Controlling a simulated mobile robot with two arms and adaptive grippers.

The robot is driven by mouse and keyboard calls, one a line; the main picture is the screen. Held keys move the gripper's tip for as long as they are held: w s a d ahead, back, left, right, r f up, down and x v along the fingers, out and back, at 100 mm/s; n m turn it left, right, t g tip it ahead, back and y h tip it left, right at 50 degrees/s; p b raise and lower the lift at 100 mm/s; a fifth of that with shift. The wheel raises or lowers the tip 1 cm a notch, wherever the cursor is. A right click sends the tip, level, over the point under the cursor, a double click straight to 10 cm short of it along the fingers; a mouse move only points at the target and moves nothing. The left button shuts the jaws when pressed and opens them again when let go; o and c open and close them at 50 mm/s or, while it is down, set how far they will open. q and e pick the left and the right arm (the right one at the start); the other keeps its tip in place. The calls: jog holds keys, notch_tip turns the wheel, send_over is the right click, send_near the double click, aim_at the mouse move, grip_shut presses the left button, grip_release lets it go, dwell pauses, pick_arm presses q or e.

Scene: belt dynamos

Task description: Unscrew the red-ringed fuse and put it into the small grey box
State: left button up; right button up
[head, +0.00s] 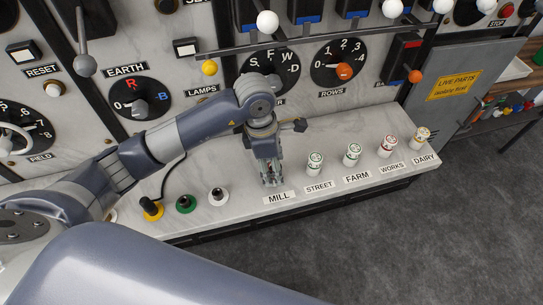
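The red-ringed fuse (387,146) stands upright on the pale marble ledge behind the WORKS label, between a green-marked fuse (352,154) at FARM and a yellow-marked fuse (421,137) at DAIRY. Another green-marked fuse (315,163) stands at STREET. My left gripper (272,183) points down over the ledge just behind the MILL label, well to the left of the red-ringed fuse. Its fingers hide whatever stands at MILL, and I cannot tell if they are open or shut. My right gripper is out of view. I cannot pick out a small grey box.
The marble panel behind carries dials and a long bar (330,41) with white balls. A grey cabinet (450,85) with a LIVE PARTS sign stands right; beyond it is a cluttered shelf.

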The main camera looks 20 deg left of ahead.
pick_arm(q)
jog(key=shift+s, duration=0.1)
jog(key=shift+c, duration=0.3)
jog(key=c, duration=0.9)
jog(key=shift+c, duration=1)
jog(key=o, duration=0.4)
jog(key=shift+c, duration=0.2)
grip_shut()
jog(key=n, duration=0.4)
jog(key=shift+t, duration=0.3)
jog(key=n+y, duration=0.1)
jog(key=n, duration=0.4)
jog(key=shift+p, duration=0.4)
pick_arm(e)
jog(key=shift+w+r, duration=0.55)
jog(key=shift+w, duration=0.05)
